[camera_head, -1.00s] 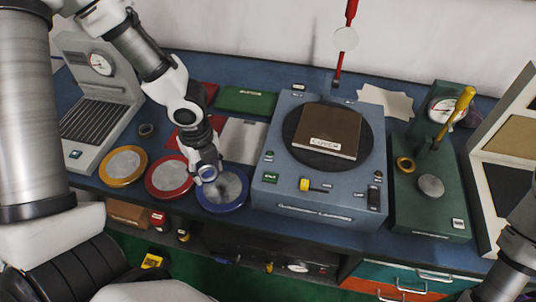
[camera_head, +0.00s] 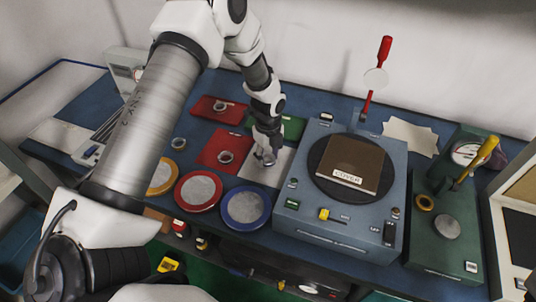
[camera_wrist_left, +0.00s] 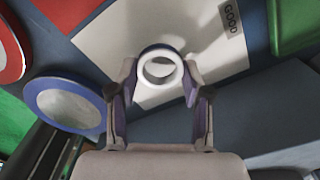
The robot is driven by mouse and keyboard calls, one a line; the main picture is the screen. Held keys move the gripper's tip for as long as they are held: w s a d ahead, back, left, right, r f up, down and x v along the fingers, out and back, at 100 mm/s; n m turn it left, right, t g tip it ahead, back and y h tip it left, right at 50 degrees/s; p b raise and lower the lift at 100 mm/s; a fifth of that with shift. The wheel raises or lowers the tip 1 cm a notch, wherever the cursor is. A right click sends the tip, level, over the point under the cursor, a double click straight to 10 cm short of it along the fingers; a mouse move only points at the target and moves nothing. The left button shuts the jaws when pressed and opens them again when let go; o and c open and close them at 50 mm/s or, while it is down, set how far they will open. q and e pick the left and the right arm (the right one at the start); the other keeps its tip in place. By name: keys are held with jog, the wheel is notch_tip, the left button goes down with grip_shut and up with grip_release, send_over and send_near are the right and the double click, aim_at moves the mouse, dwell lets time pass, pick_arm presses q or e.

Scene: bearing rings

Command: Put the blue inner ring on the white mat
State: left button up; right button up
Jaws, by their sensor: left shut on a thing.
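My left gripper (camera_head: 267,158) is shut on the blue inner ring, a pale metal ring with a blue edge (camera_wrist_left: 158,96). In the left wrist view the ring sits between the two fingertips (camera_wrist_left: 160,82), over the white mat (camera_wrist_left: 105,38). The white mat (camera_head: 257,175) also shows in the head view, partly hidden by the gripper. A "GOOD" label lies on it. I cannot tell whether the ring touches the mat. The right gripper is not in view.
The blue-rimmed dish (camera_head: 246,208) and red-rimmed dish (camera_head: 198,191) stand in front. A red mat (camera_head: 214,146) with a ring lies left of the white mat. A green mat (camera_head: 292,128) is behind. The grey machine (camera_head: 310,221) stands close on the right.

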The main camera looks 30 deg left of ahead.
pick_arm(q)
jog(key=shift+f, duration=0.85)
jog(key=o, duration=1.3)
jog(key=shift+r, duration=0.25)
notch_tip(320, 180, up, 12)
jog(key=b, duration=0.2)
